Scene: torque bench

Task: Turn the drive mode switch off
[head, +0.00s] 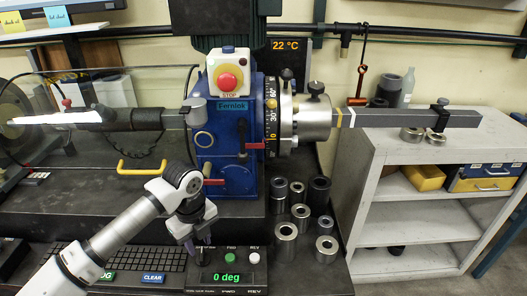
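A dark control box (275,279) stands at the bottom centre, with a green "0 deg" display (226,277) on its front. Its top has a dark green button (228,259) and a white button (253,258) by the labels FWD and REV. My gripper (204,252) points down over the left part of this box, left of both buttons. A dark, thin shape shows at its fingertips. I cannot tell whether it is a finger or the drive mode switch, nor any switch position. Contact and finger opening are too small to make out.
A keyboard (130,257) with LOG and CLEAR keys lies left of the box. Several metal cylinders (326,247) stand to its right.

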